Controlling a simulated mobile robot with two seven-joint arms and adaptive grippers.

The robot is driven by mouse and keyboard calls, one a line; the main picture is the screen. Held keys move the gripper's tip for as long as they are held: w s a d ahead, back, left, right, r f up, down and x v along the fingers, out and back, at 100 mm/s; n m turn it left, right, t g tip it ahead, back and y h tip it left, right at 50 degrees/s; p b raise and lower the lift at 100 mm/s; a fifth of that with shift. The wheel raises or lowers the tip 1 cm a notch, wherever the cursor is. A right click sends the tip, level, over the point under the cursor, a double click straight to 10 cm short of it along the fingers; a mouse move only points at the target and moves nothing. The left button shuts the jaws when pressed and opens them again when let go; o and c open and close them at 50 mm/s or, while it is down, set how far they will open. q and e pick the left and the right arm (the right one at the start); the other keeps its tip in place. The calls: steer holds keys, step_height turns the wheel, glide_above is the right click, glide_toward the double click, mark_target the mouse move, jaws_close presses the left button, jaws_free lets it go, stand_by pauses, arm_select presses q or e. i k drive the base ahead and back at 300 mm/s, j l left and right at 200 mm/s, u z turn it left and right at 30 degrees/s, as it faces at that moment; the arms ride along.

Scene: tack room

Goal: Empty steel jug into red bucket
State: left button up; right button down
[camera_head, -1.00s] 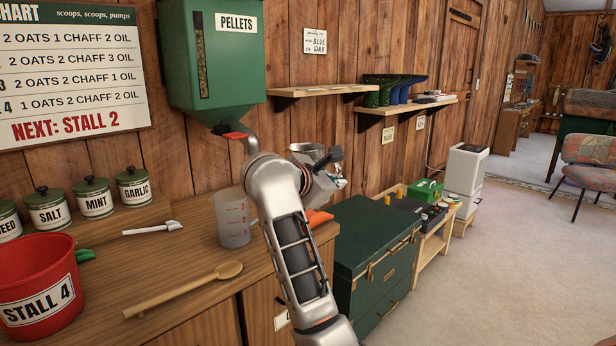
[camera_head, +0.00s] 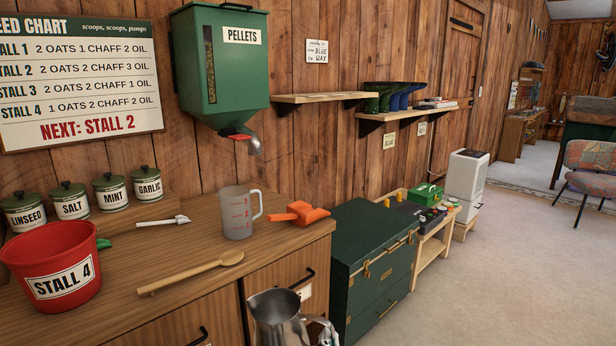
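The steel jug (camera_head: 280,322) is at the bottom edge of the head view, in front of the counter's drawers, with its lower part cut off. It looks about upright; I cannot tell what is inside. A small part of my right gripper (camera_head: 328,335) shows at the jug's right side, by its handle; the fingers are mostly out of frame. The jug hangs clear of the counter, held there. The red bucket (camera_head: 62,278), labelled STALL 4, stands upright at the counter's left end, well left of the jug. My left gripper is not in view.
On the wooden counter (camera_head: 190,302) are a wooden spoon (camera_head: 190,273), a white scoop (camera_head: 163,221), a clear measuring jug (camera_head: 238,213), an orange tool (camera_head: 299,213) and several green tins (camera_head: 72,200). A pellet hopper (camera_head: 225,70) hangs above. A green chest (camera_head: 370,265) stands to the right.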

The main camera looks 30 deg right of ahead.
mark_target(56, 264)
steer(key=i, duration=0.65)
steer(key=k+l+u, duration=0.1)
steer(key=l+u, duration=0.25)
steer(key=k+l+u, duration=0.1)
steer(key=u, duration=0.2)
steer(key=k+l+u, duration=0.2)
steer(key=u, duration=0.15)
steer(key=l, duration=0.1)
